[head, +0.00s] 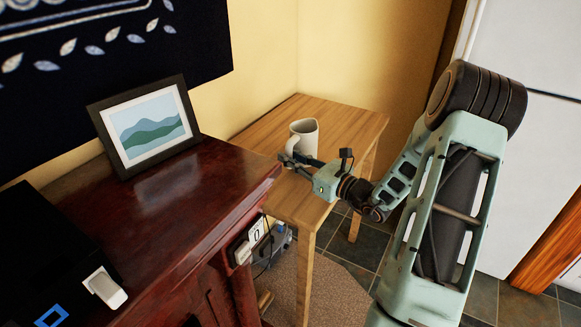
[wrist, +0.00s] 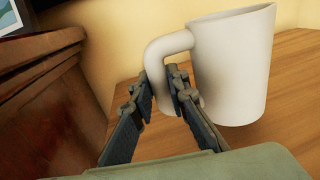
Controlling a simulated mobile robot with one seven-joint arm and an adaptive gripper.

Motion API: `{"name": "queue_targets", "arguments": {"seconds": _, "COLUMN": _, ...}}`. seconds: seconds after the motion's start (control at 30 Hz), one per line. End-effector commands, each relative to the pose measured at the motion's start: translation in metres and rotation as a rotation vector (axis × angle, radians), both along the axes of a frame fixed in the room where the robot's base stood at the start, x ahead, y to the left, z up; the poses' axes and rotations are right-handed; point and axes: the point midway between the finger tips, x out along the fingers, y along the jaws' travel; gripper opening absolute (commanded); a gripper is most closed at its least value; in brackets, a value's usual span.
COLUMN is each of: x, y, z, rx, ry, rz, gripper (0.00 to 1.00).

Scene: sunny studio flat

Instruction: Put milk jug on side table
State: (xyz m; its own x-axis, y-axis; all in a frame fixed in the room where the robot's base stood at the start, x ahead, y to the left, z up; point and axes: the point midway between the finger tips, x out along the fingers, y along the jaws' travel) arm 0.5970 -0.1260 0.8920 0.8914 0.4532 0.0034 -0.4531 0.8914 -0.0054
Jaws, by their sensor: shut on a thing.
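The white milk jug (head: 303,135) is upright at the wooden side table (head: 345,118) in the head view. It also shows large in the wrist view (wrist: 235,65), with its handle toward my gripper. My gripper (head: 300,160) reaches in from the right over the table. In the wrist view its fingers (wrist: 160,88) are shut on the jug's handle. The jug's base appears at or just above the tabletop (wrist: 290,95); I cannot tell whether it touches. The lower part of the handle is hidden by the fingers.
A dark red wooden cabinet (head: 190,200) stands left of the table, higher than it, with a framed picture (head: 147,125) on top. The table's back and right are clear. A white door or fridge (head: 530,150) stands at the right.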

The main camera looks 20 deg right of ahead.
Motion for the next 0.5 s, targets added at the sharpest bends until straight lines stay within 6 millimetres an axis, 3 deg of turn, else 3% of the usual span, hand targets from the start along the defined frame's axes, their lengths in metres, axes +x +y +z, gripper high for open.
{"name": "queue_targets", "arguments": {"seconds": 0.13, "x": -0.001, "y": -0.001, "z": -0.025, "rx": 0.002, "ry": 0.001, "rz": -0.001, "gripper": 0.0}}
{"name": "queue_targets", "arguments": {"seconds": 0.43, "x": -0.001, "y": -0.001, "z": -0.028, "rx": 0.0, "ry": 0.0, "rz": 0.0, "gripper": 0.0}}
{"name": "queue_targets", "arguments": {"seconds": 0.47, "x": -0.001, "y": -0.001, "z": -0.029, "rx": 0.001, "ry": 0.003, "rz": -0.001, "gripper": 0.18}}
{"name": "queue_targets", "arguments": {"seconds": 0.5, "x": -0.001, "y": -0.001, "z": -0.029, "rx": 0.001, "ry": 0.003, "rz": -0.001, "gripper": 0.22}}
